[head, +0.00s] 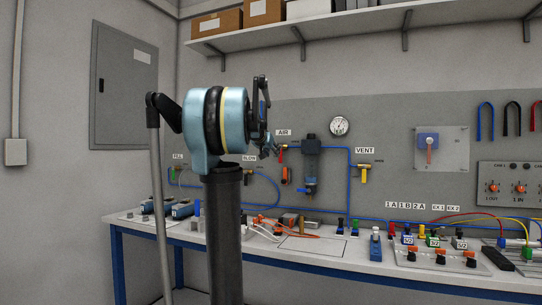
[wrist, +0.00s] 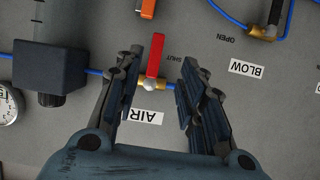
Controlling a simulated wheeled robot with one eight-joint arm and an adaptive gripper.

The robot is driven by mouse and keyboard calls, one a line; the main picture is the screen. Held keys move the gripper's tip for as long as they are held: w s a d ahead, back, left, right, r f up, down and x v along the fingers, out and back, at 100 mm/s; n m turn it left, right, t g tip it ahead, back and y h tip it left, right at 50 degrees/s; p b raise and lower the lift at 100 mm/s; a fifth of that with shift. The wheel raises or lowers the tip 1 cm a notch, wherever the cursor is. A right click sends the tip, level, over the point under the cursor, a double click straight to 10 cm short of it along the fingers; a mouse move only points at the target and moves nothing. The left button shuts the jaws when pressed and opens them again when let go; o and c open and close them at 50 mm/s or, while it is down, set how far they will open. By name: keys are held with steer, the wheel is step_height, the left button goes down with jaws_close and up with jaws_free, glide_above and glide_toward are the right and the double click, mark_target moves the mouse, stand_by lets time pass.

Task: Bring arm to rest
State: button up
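My gripper (wrist: 160,62) is open and empty, its two dark fingers apart in the wrist view. In the head view my gripper (head: 262,112) is raised in front of the wall panel, with my arm stretched up. The AIR valve's red handle (wrist: 155,55) shows between the fingers in the wrist view, with no visible contact. It stands across the blue line, beside the word SHUT. In the head view the red handle (head: 281,155) hangs just below and right of my gripper.
The grey panel (head: 390,110) is close to my gripper. A yellow VENT valve (head: 364,174) and a filter unit (head: 310,160) are to the right. A cluttered white bench (head: 330,257) lies below, and a shelf (head: 350,25) hangs above.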

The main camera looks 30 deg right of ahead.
stand_by(0.3)
steer(key=s+a+f+n+g+y, duration=0.2)
steer(key=s+a+f+n+y, duration=0.1)
steer(key=s+a+f, duration=1)
steer(key=s+a+f+n+g+y, duration=0.2)
steer(key=s+a+f+n+y, duration=0.1)
steer(key=s+a+f, duration=1)
steer(key=s+a+f+n+g+y, duration=0.2)
steer(key=s+a+f+n+y, duration=0.2)
steer(key=s+a+f, duration=1)
step_height(320, 180, down, 9)
steer(key=shift+r+g, duration=0.1)
steer(key=shift+g, duration=0.2)
steer(key=shift+d, duration=0.1)
